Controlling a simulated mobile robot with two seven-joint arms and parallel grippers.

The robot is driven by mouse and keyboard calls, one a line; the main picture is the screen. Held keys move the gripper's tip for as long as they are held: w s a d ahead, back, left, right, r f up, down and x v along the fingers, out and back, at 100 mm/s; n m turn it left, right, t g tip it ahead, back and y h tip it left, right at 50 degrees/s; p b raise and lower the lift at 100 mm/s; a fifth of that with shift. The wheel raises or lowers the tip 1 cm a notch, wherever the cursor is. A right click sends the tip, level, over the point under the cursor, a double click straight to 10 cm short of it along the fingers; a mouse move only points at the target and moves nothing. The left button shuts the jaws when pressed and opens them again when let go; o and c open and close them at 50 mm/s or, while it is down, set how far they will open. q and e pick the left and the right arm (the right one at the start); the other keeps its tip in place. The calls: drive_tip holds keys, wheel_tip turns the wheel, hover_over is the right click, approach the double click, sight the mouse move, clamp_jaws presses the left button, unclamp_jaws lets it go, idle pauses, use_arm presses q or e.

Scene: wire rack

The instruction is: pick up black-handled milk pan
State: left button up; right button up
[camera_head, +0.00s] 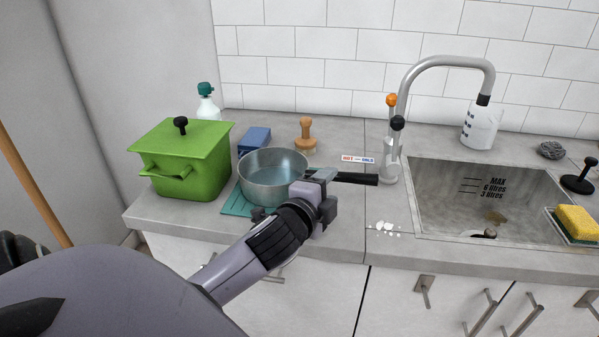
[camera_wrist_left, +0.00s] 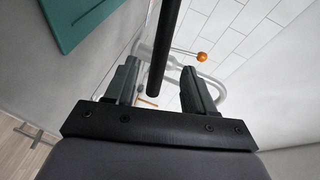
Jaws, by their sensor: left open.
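The milk pan (camera_head: 272,178) is a round grey metal pan with a long black handle (camera_head: 352,178) pointing right. It stands on the teal mat (camera_head: 236,205) on the counter, left of the sink. My left gripper (camera_head: 325,190) is at the handle, near the pan's wall, and hides part of the handle and the pan's right side. In the left wrist view the black handle (camera_wrist_left: 165,50) runs between the two spread fingers of my left gripper (camera_wrist_left: 160,85), with gaps on both sides. My right gripper is not in view.
A green lidded pot (camera_head: 187,165) stands left of the pan. A blue block-like item (camera_head: 255,140) and a wooden-handled brush (camera_head: 306,135) are behind it. The tap (camera_head: 440,62) and sink (camera_head: 480,195) are right. White bits (camera_head: 384,227) lie near the front edge.

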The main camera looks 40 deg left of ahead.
use_arm(q)
drive_tip(key=x, duration=0.2)
drive_tip(key=a+x, duration=0.1)
drive_tip(key=x, duration=0.2)
drive_tip(key=shift+w+a+p, duration=0.15)
drive_tip(key=shift+p, duration=0.15)
drive_tip(key=shift+w+f, duration=0.2)
drive_tip(key=shift+w, duration=0.3)
drive_tip(key=shift+c, duration=0.3)
clamp_jaws()
drive_tip(key=shift+a+r, duration=0.1)
drive_tip(key=shift+r, duration=0.05)
